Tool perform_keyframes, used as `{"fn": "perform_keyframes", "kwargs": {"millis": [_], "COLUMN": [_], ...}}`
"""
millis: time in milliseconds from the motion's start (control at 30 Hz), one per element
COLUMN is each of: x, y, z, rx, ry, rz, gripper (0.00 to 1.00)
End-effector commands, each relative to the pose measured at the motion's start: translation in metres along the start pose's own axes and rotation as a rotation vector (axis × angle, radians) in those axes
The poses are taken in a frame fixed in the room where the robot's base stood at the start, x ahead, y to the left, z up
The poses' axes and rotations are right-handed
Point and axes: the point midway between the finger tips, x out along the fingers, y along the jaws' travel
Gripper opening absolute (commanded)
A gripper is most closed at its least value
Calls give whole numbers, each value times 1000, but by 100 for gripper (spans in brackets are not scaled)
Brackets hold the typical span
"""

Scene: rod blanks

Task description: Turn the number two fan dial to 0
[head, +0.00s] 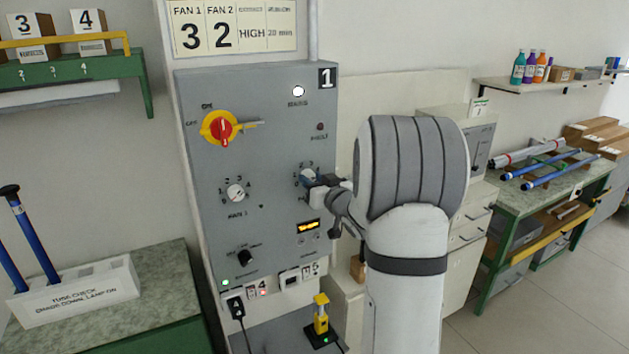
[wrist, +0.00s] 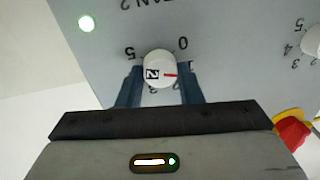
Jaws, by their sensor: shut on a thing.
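The number two fan dial (wrist: 158,68) is a white round knob marked 2 with a red pointer line. In the wrist view, which is upside down, the pointer points right, near the 1 and below the 0. My gripper (wrist: 160,82) has one blue finger on each side of the knob and is shut on it. In the head view the dial (head: 307,175) is partly hidden behind my gripper (head: 316,181), right of the FAN 1 dial (head: 236,192). The grey control panel (head: 270,130) carries both dials.
A red and yellow main switch (head: 220,129) is at the panel's upper left. A black knob (head: 245,258) and sockets sit below. A sign (head: 235,28) above reads FAN 1 3, FAN 2 2. A white lamp (head: 298,91) is lit. A bench (head: 120,290) stands left.

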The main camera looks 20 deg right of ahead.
Motion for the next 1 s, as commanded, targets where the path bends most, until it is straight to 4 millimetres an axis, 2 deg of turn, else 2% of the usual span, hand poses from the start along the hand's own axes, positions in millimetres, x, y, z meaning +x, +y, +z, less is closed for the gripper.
{"fn": "perform_keyframes", "kwargs": {"millis": [100,133,467,1000], "x": [0,-1,0,-1], "y": [0,5,1,0], "z": [0,0,3,4], "rx": [0,0,-61,-494], "ry": [0,0,-2,-25], "rz": [0,3,2,5], "gripper": [10,10,10,10]}}
